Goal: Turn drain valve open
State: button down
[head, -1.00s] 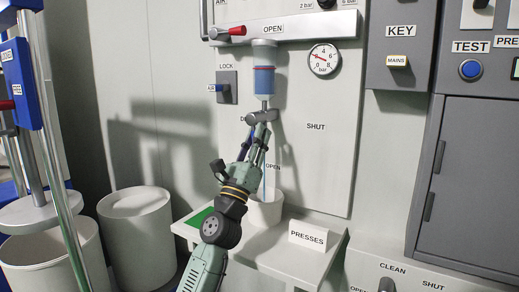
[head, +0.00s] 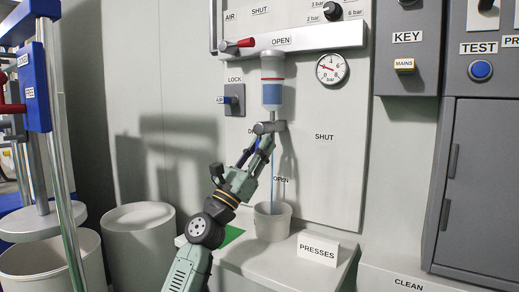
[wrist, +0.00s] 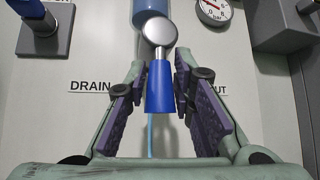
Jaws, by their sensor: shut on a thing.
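The drain valve is a grey round body (head: 268,127) under a clear cylinder with blue liquid (head: 272,92). Its blue handle (wrist: 160,88) hangs straight down in the wrist view, between the purple finger pads. My gripper (head: 262,146) reaches up from below left and is shut on the handle. In the head view my fingers mostly hide the handle. The OPEN label (head: 281,180) is below the valve and the SHUT label (head: 324,137) is to its right. A thin blue stream (head: 272,180) runs down below the valve to a white cup (head: 272,222).
The cup stands on a pale shelf (head: 262,262) with a PRESSES sign (head: 318,249). A red-handled lever (head: 238,46) and a gauge (head: 331,68) are above. A lock switch (head: 234,99) is left of the valve. White bins (head: 138,240) stand at lower left.

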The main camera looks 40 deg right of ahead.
jog(key=c, duration=1.3)
grip_release()
jog(key=shift+c, duration=0.2)
jog(key=v, duration=1.2)
jog(key=shift+r+t, duration=0.1)
jog(key=shift+t, duration=0.2)
